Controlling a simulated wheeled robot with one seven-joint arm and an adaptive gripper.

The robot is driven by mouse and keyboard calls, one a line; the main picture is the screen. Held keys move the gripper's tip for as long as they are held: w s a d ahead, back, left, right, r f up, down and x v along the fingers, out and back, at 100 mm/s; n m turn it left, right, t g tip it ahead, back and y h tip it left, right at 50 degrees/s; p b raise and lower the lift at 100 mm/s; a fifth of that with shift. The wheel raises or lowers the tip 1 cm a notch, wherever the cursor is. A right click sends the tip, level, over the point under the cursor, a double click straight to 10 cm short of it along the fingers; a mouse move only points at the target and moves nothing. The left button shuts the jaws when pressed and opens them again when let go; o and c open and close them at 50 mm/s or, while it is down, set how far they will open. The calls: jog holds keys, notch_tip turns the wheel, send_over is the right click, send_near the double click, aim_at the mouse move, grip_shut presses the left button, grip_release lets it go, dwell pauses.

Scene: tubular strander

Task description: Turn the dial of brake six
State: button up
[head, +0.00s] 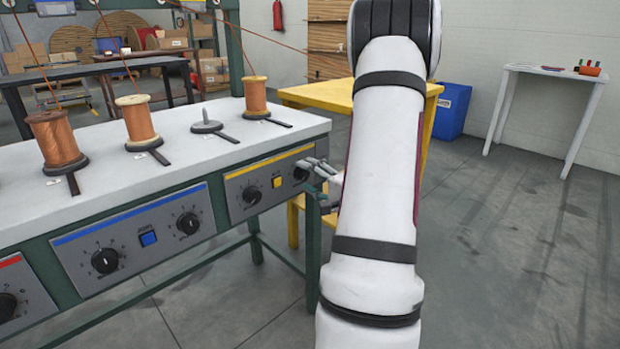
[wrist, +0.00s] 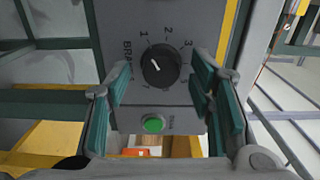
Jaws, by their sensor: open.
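A black dial (wrist: 161,67) sits on the grey panel in the wrist view. Its white pointer mark lies toward the upper left, close to the 1. The lettering beside it starts with BRAKE; its number is not readable. My gripper (wrist: 160,83) is open, with one finger on each side of the dial and apparently not closed on it. In the head view, my gripper (head: 324,178) is at the right end of the yellow-striped panel (head: 236,196), beside its right-hand dial (head: 301,172). My arm hides what lies behind it there.
A green button (wrist: 153,124) is just below the dial in the wrist view. The bench top (head: 190,155) carries copper spools (head: 142,120) and an empty spindle (head: 206,127). A yellow table (head: 320,93) stands behind my arm.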

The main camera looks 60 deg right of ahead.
jog(key=shift+s, duration=0.1)
jog(key=v, duration=1.1)
jog(key=shift+s, duration=0.4)
